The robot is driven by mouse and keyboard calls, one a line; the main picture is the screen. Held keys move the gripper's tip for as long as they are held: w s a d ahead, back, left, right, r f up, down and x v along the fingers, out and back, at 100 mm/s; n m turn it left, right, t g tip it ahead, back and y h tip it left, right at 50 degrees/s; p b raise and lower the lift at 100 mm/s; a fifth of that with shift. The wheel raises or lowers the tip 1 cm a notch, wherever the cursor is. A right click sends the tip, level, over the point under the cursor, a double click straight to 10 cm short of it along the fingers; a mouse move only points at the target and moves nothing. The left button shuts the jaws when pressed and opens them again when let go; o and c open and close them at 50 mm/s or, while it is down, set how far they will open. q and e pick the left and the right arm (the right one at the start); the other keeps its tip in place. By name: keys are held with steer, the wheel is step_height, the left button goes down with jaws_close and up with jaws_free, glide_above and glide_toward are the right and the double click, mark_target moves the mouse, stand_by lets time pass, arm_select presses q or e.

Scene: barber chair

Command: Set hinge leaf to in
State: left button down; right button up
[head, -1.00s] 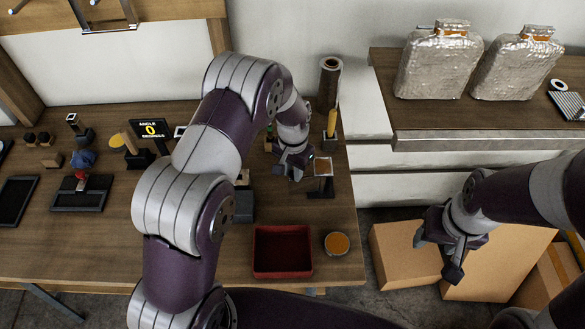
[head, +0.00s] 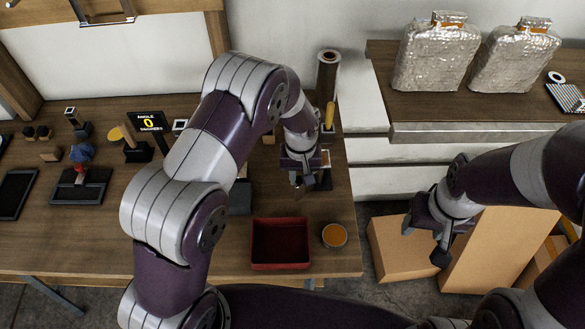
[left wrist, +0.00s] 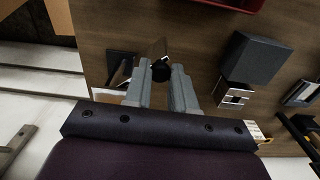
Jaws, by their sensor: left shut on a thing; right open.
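The hinge stands on the wooden bench with a dark base (head: 323,180), right of my left gripper (head: 302,183) in the head view. My left gripper (left wrist: 163,78) is shut on the hinge leaf. The fingers hide much of the leaf in the head view, so its exact angle is unclear. My right gripper (head: 425,242) is open and empty, over the floor by a cardboard box.
A red tray (head: 281,265) and a round orange-topped tin (head: 334,235) sit near the bench's front edge. An angle display (head: 151,121) reads 0. A dark block (left wrist: 255,58) stands beside the hinge.

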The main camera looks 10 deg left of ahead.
arm_select(q)
steer(key=d+n, duration=0.6)
steer(key=n, duration=0.3)
steer(key=shift+s+d+r, duration=0.2)
steer(key=shift+s+d, duration=0.15)
steer(key=shift+s, duration=0.05)
stand_by(0.4)
steer(key=c, duration=1)
jaws_free()
steer(key=shift+o, duration=0.3)
steer(key=shift+s+f, duration=0.1)
